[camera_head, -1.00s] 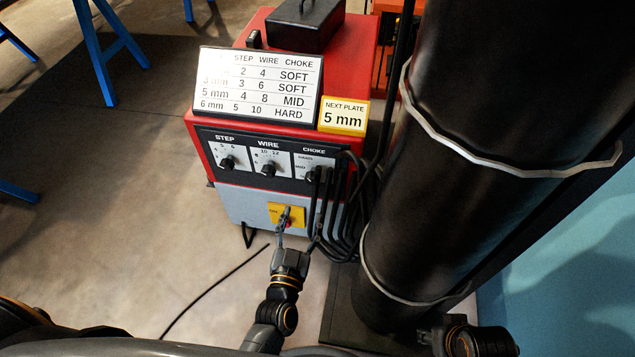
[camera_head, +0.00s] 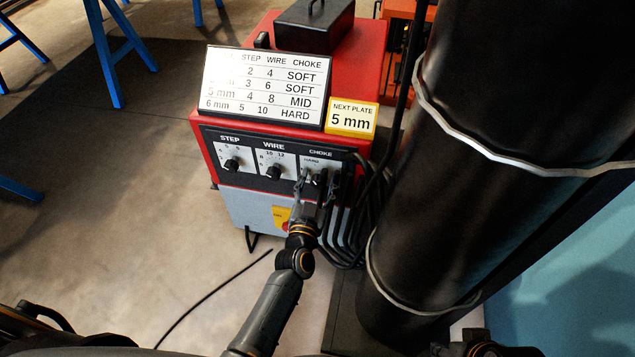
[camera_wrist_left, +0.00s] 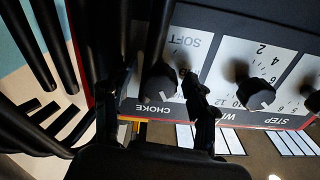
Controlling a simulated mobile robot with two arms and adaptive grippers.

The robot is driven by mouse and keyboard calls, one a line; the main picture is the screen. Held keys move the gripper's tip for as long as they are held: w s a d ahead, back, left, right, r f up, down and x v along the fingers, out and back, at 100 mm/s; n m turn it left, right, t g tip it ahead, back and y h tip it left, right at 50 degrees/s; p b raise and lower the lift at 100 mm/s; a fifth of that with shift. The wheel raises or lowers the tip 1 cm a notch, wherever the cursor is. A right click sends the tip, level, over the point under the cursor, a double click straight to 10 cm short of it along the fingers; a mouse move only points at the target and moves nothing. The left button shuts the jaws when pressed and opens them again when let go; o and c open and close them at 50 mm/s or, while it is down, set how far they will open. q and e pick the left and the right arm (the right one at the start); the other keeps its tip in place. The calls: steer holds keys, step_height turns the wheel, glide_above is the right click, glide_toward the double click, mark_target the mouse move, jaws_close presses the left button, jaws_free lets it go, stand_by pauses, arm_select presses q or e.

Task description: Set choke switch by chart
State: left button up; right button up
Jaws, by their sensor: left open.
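The choke switch is a black knob (camera_wrist_left: 160,80) on the welder's dark front panel, under the CHOKE label; it also shows in the head view (camera_head: 320,177). Its exact setting I cannot tell. My left gripper (camera_head: 318,182) is open, with one finger on either side of the knob; in the wrist view the fingers (camera_wrist_left: 157,95) flank it with gaps. The chart (camera_head: 262,88) has a 5 mm row reading step 4, wire 8, choke MID. The yellow plate card (camera_head: 351,119) reads NEXT PLATE 5 mm. My right gripper is not clearly seen.
The step knob (camera_head: 231,164) and wire knob (camera_head: 273,172) sit left of the choke. Black cables (camera_head: 352,222) hang close to its right. A yellow-backed main switch (camera_head: 281,215) is below. A large black cylinder (camera_head: 450,180) stands at right.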

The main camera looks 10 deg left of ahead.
arm_select(q)
steer(key=c, duration=1.2)
steer(key=shift+o, duration=0.2)
